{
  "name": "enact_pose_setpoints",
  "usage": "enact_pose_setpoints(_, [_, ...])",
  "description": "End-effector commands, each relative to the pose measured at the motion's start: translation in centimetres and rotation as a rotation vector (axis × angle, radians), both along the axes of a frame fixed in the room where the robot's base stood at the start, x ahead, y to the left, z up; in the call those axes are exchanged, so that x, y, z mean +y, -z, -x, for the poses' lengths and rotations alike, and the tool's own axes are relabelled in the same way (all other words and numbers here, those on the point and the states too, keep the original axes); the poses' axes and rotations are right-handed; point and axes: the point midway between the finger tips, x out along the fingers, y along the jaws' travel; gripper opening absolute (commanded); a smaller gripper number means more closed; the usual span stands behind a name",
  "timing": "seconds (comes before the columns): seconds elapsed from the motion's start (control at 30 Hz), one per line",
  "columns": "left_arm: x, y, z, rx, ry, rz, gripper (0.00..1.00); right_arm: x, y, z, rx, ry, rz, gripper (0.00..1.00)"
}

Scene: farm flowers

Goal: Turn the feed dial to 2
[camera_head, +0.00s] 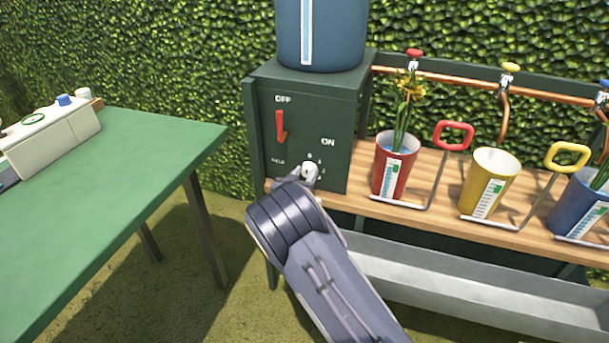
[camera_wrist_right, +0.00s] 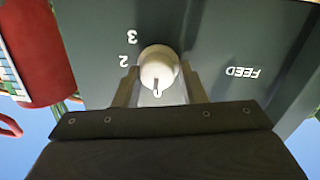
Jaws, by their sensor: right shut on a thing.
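The feed dial (camera_wrist_right: 158,65) is a round white knob on the dark green panel, seen upside down in the right wrist view. The digits 2 and 3 show to its left and the word FEED to its right. A dark pointer line on the knob faces down in that view, toward a white mark I cannot read surely, and away from the 2. My right gripper (camera_wrist_right: 159,76) is shut on the dial, one finger on each side. In the head view the dial (camera_head: 311,169) shows just beyond my right gripper. My left gripper is not in view.
A red lever (camera_head: 280,124) sits near OFF on the green cabinet (camera_head: 340,95), above the dial. Red (camera_head: 393,170), yellow (camera_head: 487,183) and blue (camera_head: 582,203) cups stand on the wooden shelf to the right. A green table (camera_head: 110,190) is at left.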

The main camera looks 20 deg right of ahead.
Motion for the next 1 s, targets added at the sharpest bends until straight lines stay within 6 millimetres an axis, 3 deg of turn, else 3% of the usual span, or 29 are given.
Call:
enact_pose_setpoints(0.37, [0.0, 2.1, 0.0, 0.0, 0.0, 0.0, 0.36, -0.6, 0.3, 0.1, -0.116, 0.011, -0.167, 0.14])
enact_pose_setpoints(1.0, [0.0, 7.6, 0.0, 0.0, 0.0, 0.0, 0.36, -0.9, 0.5, 0.2, -0.455, 0.014, -0.667, 0.14])
